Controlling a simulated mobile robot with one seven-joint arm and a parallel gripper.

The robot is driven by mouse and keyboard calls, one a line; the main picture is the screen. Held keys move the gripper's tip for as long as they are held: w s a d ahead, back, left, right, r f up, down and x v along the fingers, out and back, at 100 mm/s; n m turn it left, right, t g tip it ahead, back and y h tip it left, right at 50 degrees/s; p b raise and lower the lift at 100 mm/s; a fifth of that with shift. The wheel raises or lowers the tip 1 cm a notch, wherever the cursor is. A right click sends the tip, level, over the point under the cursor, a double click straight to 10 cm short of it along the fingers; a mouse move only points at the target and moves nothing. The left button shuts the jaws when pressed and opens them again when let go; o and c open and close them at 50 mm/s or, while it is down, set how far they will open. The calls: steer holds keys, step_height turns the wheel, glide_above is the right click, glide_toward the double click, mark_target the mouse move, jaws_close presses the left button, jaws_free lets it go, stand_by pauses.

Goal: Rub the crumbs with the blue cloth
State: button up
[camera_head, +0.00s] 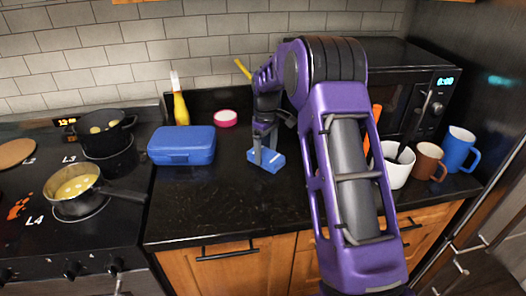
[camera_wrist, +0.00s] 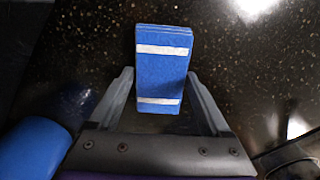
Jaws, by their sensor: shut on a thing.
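The blue cloth (camera_head: 267,160) is a folded block with pale stripes, on or just above the dark counter below my arm. In the wrist view the cloth (camera_wrist: 163,80) sits between the two fingers of my gripper (camera_wrist: 160,76). My gripper is shut on it and also shows in the head view (camera_head: 267,148). I cannot tell if the cloth's underside touches the counter. I cannot pick out the crumbs against the speckled counter in either view.
A blue box (camera_head: 181,146) stands left on the counter, a yellow bottle (camera_head: 181,108) and a pink-rimmed round item (camera_head: 225,118) behind. White (camera_head: 397,166), brown (camera_head: 428,162) and blue (camera_head: 460,150) mugs stand right, by the microwave (camera_head: 433,105). Pots (camera_head: 75,186) are on the stove. The front-left counter (camera_head: 205,205) looks clear.

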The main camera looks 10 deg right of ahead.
steer(key=shift+f, duration=0.1)
steer(key=shift+r, duration=3.05)
step_height(320, 180, up, 3)
